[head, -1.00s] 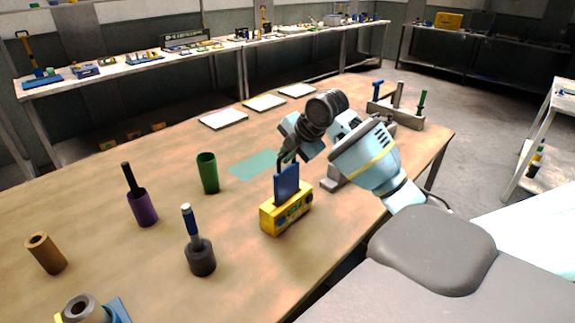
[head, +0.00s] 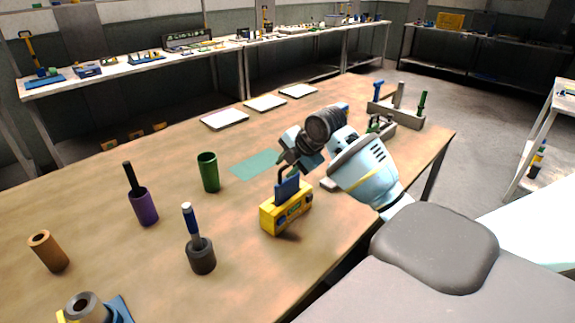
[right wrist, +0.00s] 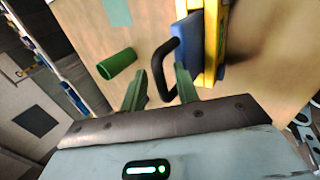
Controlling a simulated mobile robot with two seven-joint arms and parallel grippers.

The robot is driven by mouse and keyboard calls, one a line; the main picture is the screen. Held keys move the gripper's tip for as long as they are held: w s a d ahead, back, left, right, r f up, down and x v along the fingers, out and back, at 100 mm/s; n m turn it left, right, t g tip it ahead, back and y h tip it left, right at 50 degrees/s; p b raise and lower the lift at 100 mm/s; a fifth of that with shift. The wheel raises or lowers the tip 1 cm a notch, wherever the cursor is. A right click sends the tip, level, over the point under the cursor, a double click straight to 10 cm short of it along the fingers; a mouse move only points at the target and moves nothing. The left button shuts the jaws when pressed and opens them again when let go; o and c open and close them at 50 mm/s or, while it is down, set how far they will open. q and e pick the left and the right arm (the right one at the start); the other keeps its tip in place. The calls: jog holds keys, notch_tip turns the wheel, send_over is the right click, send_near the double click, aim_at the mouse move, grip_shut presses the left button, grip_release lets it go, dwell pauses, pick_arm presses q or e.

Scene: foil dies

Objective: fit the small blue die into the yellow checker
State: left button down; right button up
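The yellow checker (head: 286,210) stands on the wooden table in front of me. The small blue die (head: 288,189) is upright in its top, with its upper part and a dark looped handle sticking out. In the right wrist view the die's blue plate (right wrist: 187,32) lies against the yellow checker (right wrist: 211,40), and the black handle (right wrist: 158,62) reaches toward my fingers. My right gripper (right wrist: 160,88) has its green fingers apart, on either side of the handle, with a visible gap on the left. In the head view my right gripper (head: 286,168) is just above the checker. My left gripper is out of view.
Left of the checker stand a dark holder with a blue-handled tool (head: 200,256), a green cup (head: 208,172), a purple cup (head: 144,207) and a brown tube (head: 48,251). A grey rack (head: 398,117) stands at the far right. A teal mat (head: 252,164) lies behind.

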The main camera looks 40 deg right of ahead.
jog(key=shift+s+r, duration=0.15)
jog(key=shift+r, duration=0.2)
jog(key=a+v, duration=0.1)
jog(key=v, duration=1)
jog(key=shift+d+r, duration=0.2)
jog(key=shift+d, duration=0.3)
jog(key=shift+s+f, duration=0.1)
